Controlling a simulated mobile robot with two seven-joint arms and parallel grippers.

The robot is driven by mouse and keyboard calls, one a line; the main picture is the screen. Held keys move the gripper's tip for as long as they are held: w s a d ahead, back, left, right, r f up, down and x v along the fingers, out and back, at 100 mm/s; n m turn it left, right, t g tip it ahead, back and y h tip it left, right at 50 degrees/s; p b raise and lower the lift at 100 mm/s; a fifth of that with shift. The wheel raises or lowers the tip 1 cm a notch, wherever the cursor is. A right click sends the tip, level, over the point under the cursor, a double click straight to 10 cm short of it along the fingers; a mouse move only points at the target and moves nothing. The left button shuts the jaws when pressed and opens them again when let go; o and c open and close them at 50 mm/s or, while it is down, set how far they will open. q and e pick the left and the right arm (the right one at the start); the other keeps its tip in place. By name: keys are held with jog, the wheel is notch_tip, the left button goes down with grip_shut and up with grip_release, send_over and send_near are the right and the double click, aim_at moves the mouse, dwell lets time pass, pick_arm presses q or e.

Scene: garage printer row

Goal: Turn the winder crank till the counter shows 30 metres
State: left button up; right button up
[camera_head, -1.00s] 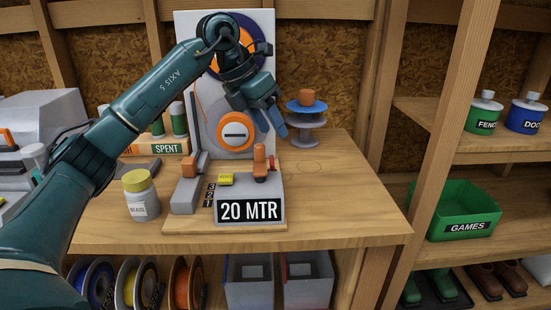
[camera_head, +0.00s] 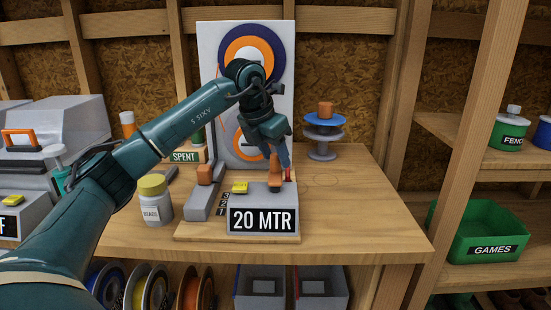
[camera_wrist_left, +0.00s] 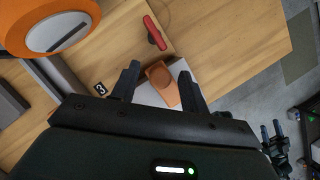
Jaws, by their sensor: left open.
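The winder (camera_head: 262,198) is a grey box on a wooden board, and its counter (camera_head: 264,220) reads 20 MTR. An orange crank grip (camera_head: 275,172) stands upright on its top. My left gripper (camera_head: 282,158) is open, fingers pointing down, at the top of the grip. In the left wrist view, the grip (camera_wrist_left: 162,85) shows between the two open fingertips (camera_wrist_left: 158,82), with no clear contact. The near finger hides part of the back of the winder in the head view.
A yellow block (camera_head: 240,187) and a red lever (camera_head: 289,175) are close to the grip. A tall white panel with spools (camera_head: 207,70) stands behind. A beads jar (camera_head: 153,198) is at left, a blue-topped spool stand (camera_head: 323,133) at right. Bench space at right is clear.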

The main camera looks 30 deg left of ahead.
pick_arm(q)
jog(key=shift+w+f, duration=0.2)
jog(key=shift+f, duration=0.35)
grip_shut()
jog(key=shift+d+r+p, duration=0.1)
jog(key=shift+r+p, duration=0.05)
jog(key=shift+p, duration=0.15)
